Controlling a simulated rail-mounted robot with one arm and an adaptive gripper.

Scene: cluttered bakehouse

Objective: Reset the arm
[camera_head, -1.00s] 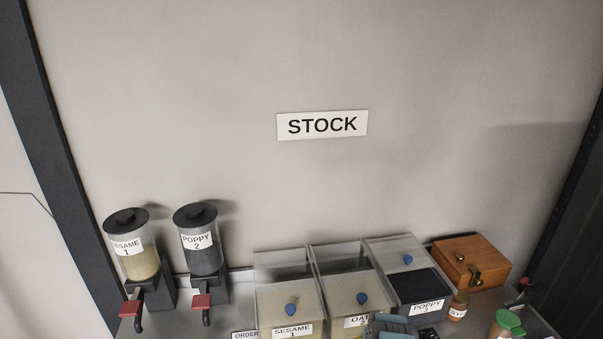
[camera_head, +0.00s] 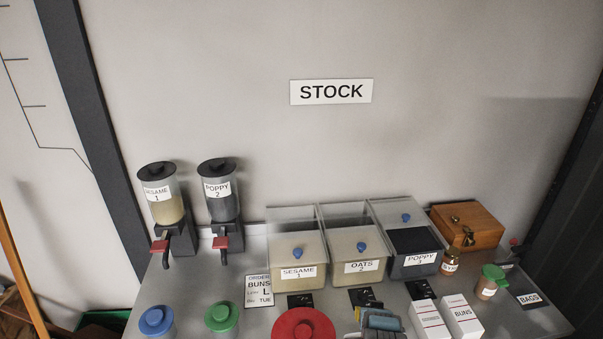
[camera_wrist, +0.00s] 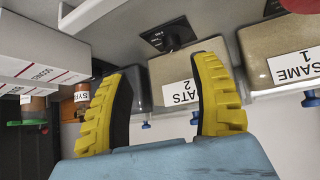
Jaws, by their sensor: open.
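My gripper (camera_wrist: 162,72) shows in the wrist view as two ribbed yellow fingers with dark inner pads. The fingers stand wide apart, open, with nothing held between their tips. A blue, worn-looking surface crosses the bottom of that view at the finger bases; I cannot tell whether it is part of my gripper. The wrist view is upside down and looks at the oats bin (camera_wrist: 170,76) and the sesame bin (camera_wrist: 262,55). In the head view I cannot clearly make out my arm or gripper.
The counter (camera_head: 205,295) carries two dispensers (camera_head: 163,205) (camera_head: 220,203), lidded bins (camera_head: 352,255), a wooden box (camera_head: 467,225), white cartons (camera_head: 430,322), small jars, and blue (camera_head: 156,320), green (camera_head: 221,316) and red (camera_head: 303,325) lids. Blue-grey items (camera_head: 380,322) lie at the front.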

